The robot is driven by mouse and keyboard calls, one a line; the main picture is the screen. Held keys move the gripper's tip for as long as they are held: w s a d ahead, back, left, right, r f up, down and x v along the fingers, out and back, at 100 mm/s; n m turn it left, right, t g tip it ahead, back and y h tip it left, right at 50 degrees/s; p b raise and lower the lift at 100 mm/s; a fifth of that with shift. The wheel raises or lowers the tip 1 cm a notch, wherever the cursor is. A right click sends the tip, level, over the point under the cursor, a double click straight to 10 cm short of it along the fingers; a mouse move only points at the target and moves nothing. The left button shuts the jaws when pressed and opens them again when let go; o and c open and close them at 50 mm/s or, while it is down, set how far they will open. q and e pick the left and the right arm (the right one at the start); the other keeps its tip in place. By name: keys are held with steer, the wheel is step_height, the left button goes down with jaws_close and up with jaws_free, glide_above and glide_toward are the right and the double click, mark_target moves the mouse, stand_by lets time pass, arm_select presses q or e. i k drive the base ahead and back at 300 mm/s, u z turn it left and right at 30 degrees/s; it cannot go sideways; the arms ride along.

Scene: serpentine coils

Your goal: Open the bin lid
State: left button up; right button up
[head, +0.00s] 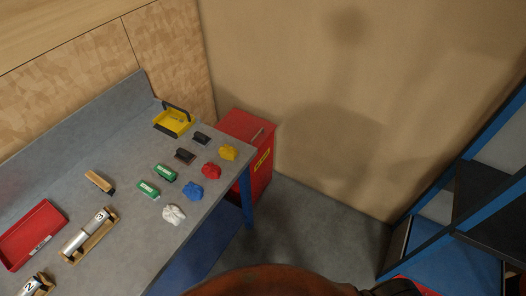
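The red bin (262,176) stands on the floor in the corner, just past the right end of the workbench. Its red lid (240,127) looks shut, with a thin light-coloured bar or handle (258,134) near its right edge. A yellow label is on the bin's side. The bench hides part of the bin's left side. Neither of my grippers shows in the head view, so nothing of mine is seen touching the bin.
The grey workbench (125,240) holds several coloured lumps, green and dark blocks, a yellow tray (173,122), a red tray (33,236) and cylinders on wooden holders. A blue shelf rack (455,257) stands at right. Grey floor (310,225) between bench and rack is clear.

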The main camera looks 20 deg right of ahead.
mark_target(253, 130)
steer(key=u, duration=1.5)
steer(key=k, duration=0.1)
steer(key=z, duration=3.1)
steer(key=i, duration=1.95)
steer(key=u, duration=0.2)
